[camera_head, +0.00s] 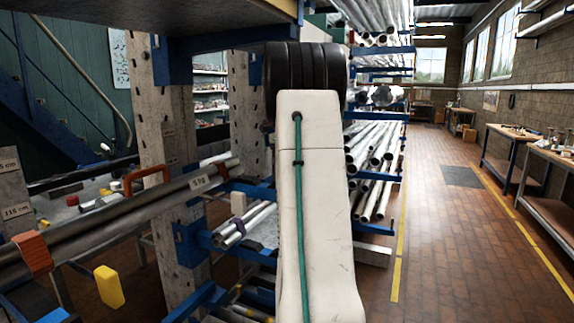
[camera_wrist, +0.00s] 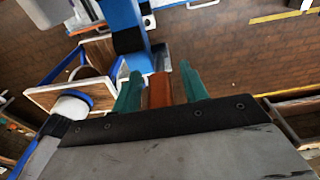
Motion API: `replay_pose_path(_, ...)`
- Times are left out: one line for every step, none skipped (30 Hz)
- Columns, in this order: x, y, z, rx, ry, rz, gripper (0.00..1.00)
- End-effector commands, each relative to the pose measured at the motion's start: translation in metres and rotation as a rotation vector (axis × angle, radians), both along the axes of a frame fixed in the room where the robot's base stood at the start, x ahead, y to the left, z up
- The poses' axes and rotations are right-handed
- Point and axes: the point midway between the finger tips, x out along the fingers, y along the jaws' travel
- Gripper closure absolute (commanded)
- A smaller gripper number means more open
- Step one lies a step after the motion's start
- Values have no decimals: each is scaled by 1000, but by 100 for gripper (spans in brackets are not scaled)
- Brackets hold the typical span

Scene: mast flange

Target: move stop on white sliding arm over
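In the wrist view the two green fingers of my gripper (camera_wrist: 161,88) stand apart. An orange block (camera_wrist: 158,90) shows between them, with narrow gaps on both sides; I cannot tell its depth from the fingertips. A blue upright piece (camera_wrist: 125,30) lies just beyond, at upper left. I cannot make out a white sliding arm for certain, nor whether the orange block is its stop. In the head view my gripper is hidden; my own white arm link fills the middle. Another orange block (camera_head: 33,252) sits on grey bars at the left.
In the head view a yellow block (camera_head: 109,287) hangs below the bars at the left. A rack of metal tubes (camera_head: 375,150) stands behind my arm. Workbenches (camera_head: 545,170) line the right wall. The brick-tiled floor (camera_head: 460,240) between is clear.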

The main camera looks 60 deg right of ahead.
Motion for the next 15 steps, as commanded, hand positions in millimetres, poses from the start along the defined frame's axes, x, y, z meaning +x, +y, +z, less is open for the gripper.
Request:
replay_pose_path(0,0,0,0,0,0,56)
replay_pose_path(0,0,1,0,0,0,56)
replay_pose_path(0,0,3,0,0,0,56)
replay_pose_path(1,0,6,-1,-1,0,56)
replay_pose_path(1,-1,10,-2,-1,0,56)
replay_pose_path(2,0,15,-2,-1,0,56)
replay_pose_path(2,0,20,-2,-1,0,56)
replay_pose_path(3,0,25,-3,-2,0,56)
replay_pose_path(4,0,32,-2,-1,0,56)
replay_pose_path(5,0,38,-3,-2,0,56)
replay_pose_path(5,0,43,-3,-2,1,56)
replay_pose_path(6,0,50,-3,-2,1,56)
replay_pose_path(7,0,54,-2,-1,1,56)
replay_pose_path(7,0,58,-2,-1,1,56)
replay_pose_path(8,0,63,-2,-1,1,56)
